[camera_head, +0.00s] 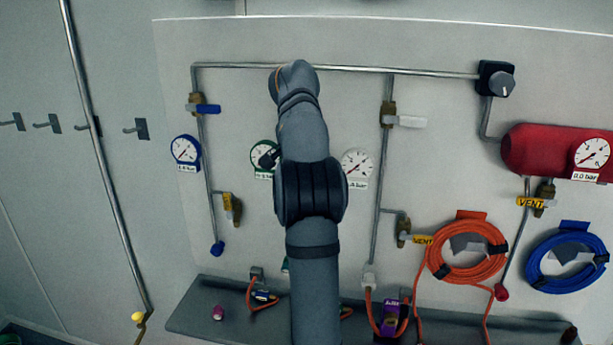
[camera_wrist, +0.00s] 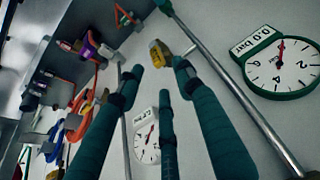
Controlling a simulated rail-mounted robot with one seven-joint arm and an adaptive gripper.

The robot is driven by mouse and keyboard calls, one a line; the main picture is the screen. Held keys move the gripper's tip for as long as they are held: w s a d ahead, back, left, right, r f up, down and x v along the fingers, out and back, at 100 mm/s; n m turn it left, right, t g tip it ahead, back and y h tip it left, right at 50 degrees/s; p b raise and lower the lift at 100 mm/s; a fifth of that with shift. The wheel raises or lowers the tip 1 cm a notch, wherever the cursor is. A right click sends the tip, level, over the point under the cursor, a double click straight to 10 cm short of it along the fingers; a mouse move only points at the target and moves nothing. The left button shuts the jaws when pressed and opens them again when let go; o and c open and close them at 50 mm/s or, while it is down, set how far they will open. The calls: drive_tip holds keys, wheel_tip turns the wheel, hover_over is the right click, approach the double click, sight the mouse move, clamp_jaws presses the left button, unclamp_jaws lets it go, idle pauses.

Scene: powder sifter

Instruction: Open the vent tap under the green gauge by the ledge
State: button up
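The green-rimmed gauge (camera_head: 261,153) is partly hidden by my arm in the head view. It is large at the right of the wrist view (camera_wrist: 282,66), reading about 0.0 bar. In the wrist view a small yellow-and-brass piece (camera_wrist: 158,53), apparently the vent tap, shows beyond my fingertips near a metal pipe. Its handle position is unclear. My gripper (camera_wrist: 160,72) has its dark teal fingers spread apart with nothing between them. I cannot tell whether a finger touches the tap. In the head view my arm hides the pipe and tap below the green gauge.
The ledge (camera_head: 195,307) runs along the bottom with hoses and small fittings. Similar vent taps sit left (camera_head: 232,208) and right (camera_head: 404,233) of my arm. A white gauge (camera_head: 357,167), a red tank (camera_head: 545,150) and coiled orange (camera_head: 433,260) and blue (camera_head: 533,270) hoses are to the right.

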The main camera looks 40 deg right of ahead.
drive_tip(key=shift+v, duration=2)
drive_tip(key=shift+f, duration=0.15)
